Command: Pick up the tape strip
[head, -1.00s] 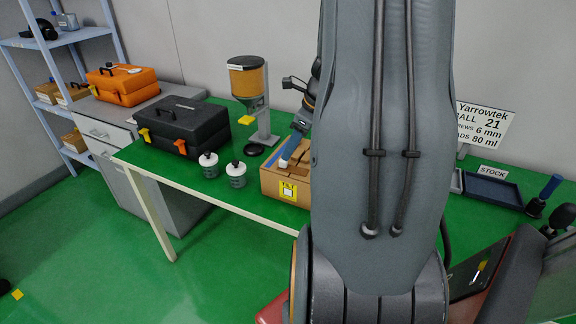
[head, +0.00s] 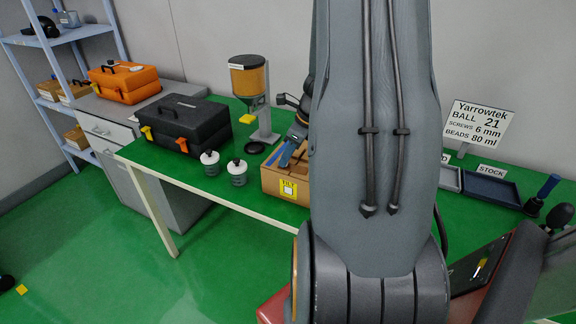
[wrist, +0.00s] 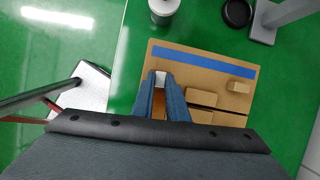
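The tape strip (wrist: 204,62) is a straight blue band lying across the top of a cardboard box (wrist: 262,73). I cannot tell what the pale patch is.
Brown cardboard blocks (wrist: 201,97) lie on the box near my fingers. A bead dispenser (head: 248,80) on a stand is behind, a black toolbox (head: 186,125) to the left. Trays (head: 490,189) sit at right.

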